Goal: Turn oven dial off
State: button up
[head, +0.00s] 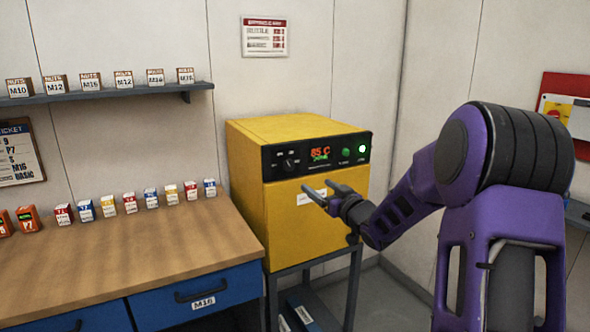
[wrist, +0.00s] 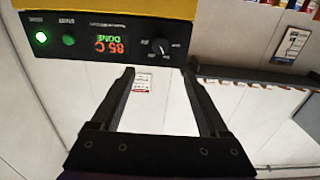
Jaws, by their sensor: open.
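The yellow oven (head: 310,220) stands on a dark metal stand. Its black control panel shows a red "85 C" display (head: 320,153) with green text below it, reading "DONE" in the wrist view. The black dial (head: 290,163) is left of the display; its exact setting is too small to read. In the wrist view, upside down, the dial (wrist: 160,46) is near the top, beyond my fingers. My gripper (head: 324,194) is open and empty in front of the oven, below the panel and apart from the dial. It also shows in the wrist view (wrist: 158,75).
Two green round buttons or lamps (head: 362,149) are at the panel's right, one lit. A wooden workbench (head: 130,255) with a blue drawer stands at left, bearing several small boxes. A shelf (head: 110,92) with nut boxes hangs above it. Space before the oven's front is clear except for my arm.

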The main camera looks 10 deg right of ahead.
aim_at(290, 167)
jog(key=p+x, duration=0.1)
jog(key=x, duration=1.5)
jog(key=shift+f, duration=0.1)
grip_shut()
